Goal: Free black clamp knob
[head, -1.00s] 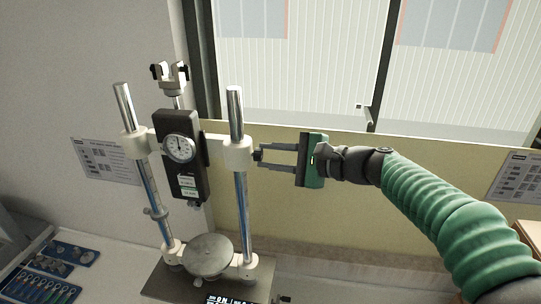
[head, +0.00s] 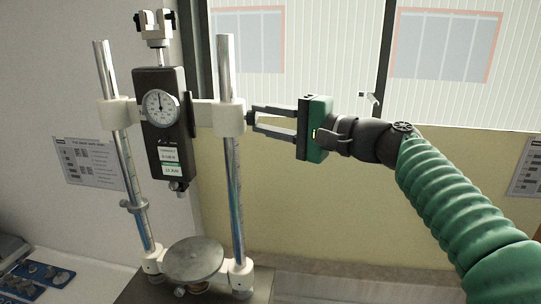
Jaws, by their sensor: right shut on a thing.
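The hardness tester stands on a dark base, with a black gauge unit (head: 163,128) and round dial (head: 160,108) between two metal columns. A white clamp collar (head: 229,117) sits on the right column. The black clamp knob (head: 250,117) is on the right side of that collar, small and mostly covered by my fingertips. My right gripper (head: 251,122), with a green body and grey fingers, reaches in from the right and is shut on the knob. My left gripper is not in view.
A round metal plate (head: 193,259) lies low between the columns. A white collar (head: 119,113) holds the left column (head: 112,160). A window and yellowish wall panel (head: 330,190) stand behind. The space below my right arm looks clear.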

